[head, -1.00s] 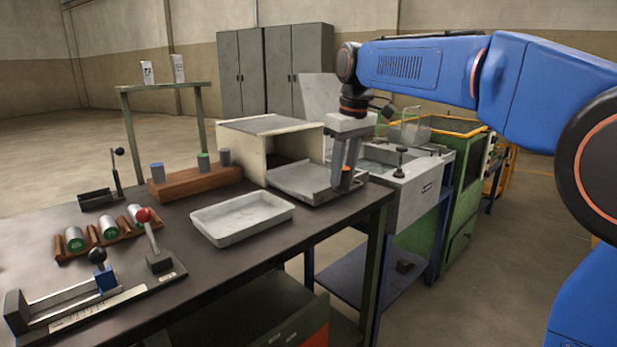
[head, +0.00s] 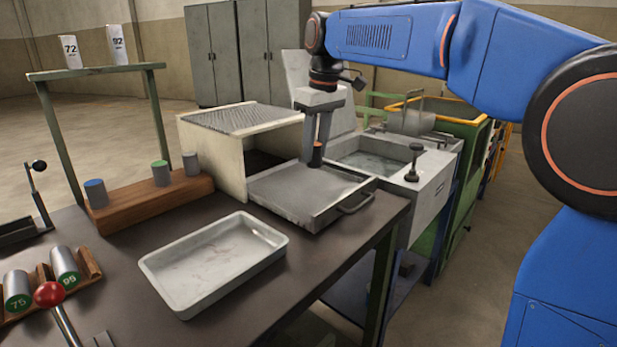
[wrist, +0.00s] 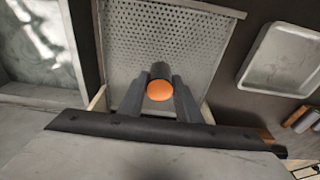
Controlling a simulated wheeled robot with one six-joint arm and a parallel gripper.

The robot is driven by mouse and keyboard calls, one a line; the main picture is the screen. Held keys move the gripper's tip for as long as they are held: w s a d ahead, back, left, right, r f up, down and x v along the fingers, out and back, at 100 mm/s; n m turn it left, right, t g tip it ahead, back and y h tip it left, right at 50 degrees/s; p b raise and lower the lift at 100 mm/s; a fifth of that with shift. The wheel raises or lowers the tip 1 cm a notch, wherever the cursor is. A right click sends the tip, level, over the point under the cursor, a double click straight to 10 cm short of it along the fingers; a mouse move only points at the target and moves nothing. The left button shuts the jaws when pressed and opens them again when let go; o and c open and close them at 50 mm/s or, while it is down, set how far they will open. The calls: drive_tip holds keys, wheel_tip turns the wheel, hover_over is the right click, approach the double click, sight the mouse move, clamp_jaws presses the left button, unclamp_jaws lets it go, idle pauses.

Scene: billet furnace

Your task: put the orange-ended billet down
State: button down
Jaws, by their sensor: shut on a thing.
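The orange-ended billet (head: 317,154) is dark-sided and upright, its orange end facing up. My gripper (head: 317,158) points down and is shut on it. In the wrist view the orange end (wrist: 160,91) shows between the two fingers (wrist: 160,100). The billet is over the pulled-out metal drawer (head: 285,205) of the cream furnace box (head: 213,165), towards its far right side. The wrist view shows the drawer's perforated floor (wrist: 140,35) around it. I cannot tell whether the billet's lower end touches the drawer.
An empty pale tray (head: 160,272) lies left of the drawer on the dark bench. A water tank (head: 385,160) stands close on the right. A wooden block (head: 150,206) holds three billets. A rack with numbered billets (head: 65,262) and a red-knobbed lever (head: 48,294) are at front left.

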sight(319, 145)
drive_tip(key=shift+f, duration=3.65)
drive_tip(key=shift+f, duration=0.1)
drive_tip(key=c, duration=1.3)
unclamp_jaws()
drive_tip(key=r, duration=0.4)
drive_tip(key=s+d+r, duration=0.1)
drive_tip(key=r, duration=0.7)
drive_tip(key=shift+s+d, duration=0.15)
drive_tip(key=shift+s, duration=0.05)
